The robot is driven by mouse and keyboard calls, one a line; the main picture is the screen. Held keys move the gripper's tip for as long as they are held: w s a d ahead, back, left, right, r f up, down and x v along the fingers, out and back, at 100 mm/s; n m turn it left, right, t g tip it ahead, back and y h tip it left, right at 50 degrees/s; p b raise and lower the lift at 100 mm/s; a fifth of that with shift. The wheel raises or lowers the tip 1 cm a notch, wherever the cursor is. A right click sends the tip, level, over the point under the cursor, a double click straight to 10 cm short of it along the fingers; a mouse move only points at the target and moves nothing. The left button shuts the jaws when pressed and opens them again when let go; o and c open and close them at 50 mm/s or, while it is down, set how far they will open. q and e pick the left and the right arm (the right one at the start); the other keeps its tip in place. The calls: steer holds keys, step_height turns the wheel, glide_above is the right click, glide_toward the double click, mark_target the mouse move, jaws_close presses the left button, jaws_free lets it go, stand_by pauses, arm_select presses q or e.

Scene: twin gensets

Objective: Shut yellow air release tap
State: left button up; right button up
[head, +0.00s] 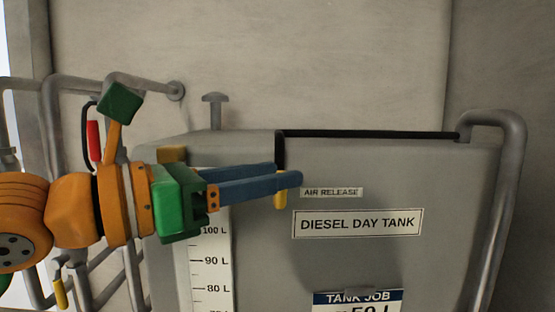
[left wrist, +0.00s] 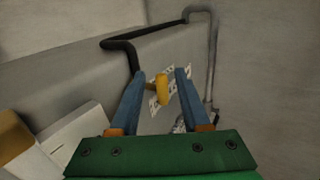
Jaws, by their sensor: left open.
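The yellow air release tap (head: 281,200) is on the front of the grey diesel day tank (head: 450,240), left of the AIR RELEASE label (head: 331,192). In the head view its handle hangs down, partly hidden behind my fingers. My left gripper (head: 292,178) comes in from the left with blue fingers open at the tap. In the left wrist view the yellow tap (left wrist: 162,88) shows between the two open fingertips (left wrist: 161,74), with gaps on both sides. I cannot tell whether a finger touches it. My right gripper is not in view.
A black hose (head: 370,134) runs along the tank's top edge and down to the tap. A level scale (head: 212,265) is below my gripper. Grey pipes stand at the tank's right (head: 513,190) and at the left. A red handle (head: 94,141) and another yellow handle (head: 60,293) are at the left.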

arm_select(q)
steer(key=shift+x, duration=1.25)
steer(key=shift+d+f, duration=0.15)
steer(key=shift+f, duration=0.05)
steer(key=shift+s+a+r, duration=0.1)
steer(key=shift+s+a, duration=0.1)
steer(key=shift+a, duration=0.15)
jaws_close()
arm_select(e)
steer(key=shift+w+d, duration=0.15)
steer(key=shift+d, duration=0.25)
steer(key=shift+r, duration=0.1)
